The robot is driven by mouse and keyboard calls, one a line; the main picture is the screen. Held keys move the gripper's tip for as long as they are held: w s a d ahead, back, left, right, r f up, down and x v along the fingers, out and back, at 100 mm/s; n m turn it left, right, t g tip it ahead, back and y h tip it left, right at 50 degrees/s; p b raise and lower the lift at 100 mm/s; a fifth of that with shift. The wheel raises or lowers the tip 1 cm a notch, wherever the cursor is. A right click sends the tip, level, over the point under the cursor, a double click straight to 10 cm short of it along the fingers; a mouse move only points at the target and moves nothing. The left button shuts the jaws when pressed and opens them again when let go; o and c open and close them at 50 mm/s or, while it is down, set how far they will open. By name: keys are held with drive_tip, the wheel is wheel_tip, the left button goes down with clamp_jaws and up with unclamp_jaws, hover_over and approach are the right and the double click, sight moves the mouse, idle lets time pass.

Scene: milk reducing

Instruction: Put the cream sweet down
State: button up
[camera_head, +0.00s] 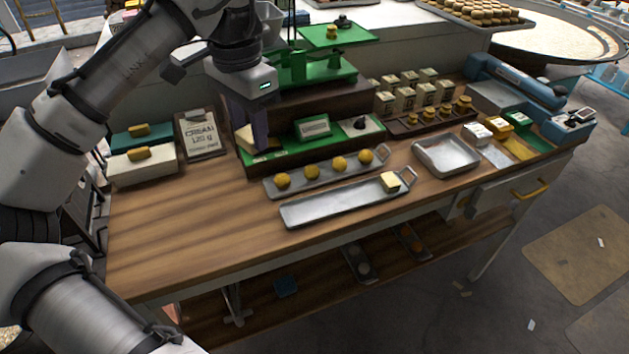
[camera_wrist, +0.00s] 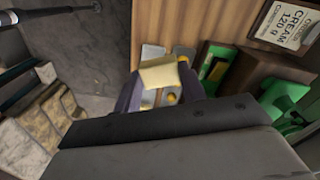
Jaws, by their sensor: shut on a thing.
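My gripper (camera_head: 256,140) points down over the left end of the green machine, with its dark fingers around a pale yellow cream sweet (camera_head: 245,137). In the wrist view the cream sweet (camera_wrist: 160,74) shows as a pale block between the two fingers of my gripper (camera_wrist: 160,90). The fingers partly hide it in the head view. A similar pale block (camera_head: 390,181) sits at the right end of the long front metal tray (camera_head: 325,209). The rest of that tray is bare. Behind it, a second metal tray (camera_head: 300,182) holds several round yellow sweets.
A "CREAM 120 g" sign (camera_head: 201,135) stands left of the green scale (camera_head: 305,75). White and green boxes (camera_head: 142,165) stand at the far left. An empty square metal tray (camera_head: 446,157) lies right. The wooden table's (camera_head: 190,230) left front is clear.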

sight(266, 222)
drive_tip(key=f+p, duration=0.2)
drive_tip(key=f, duration=1.7)
drive_tip(key=shift+s+f, duration=0.2)
drive_tip(key=shift+f, duration=0.1)
drive_tip(key=o, duration=1)
drive_tip(key=shift+c, duration=0.2)
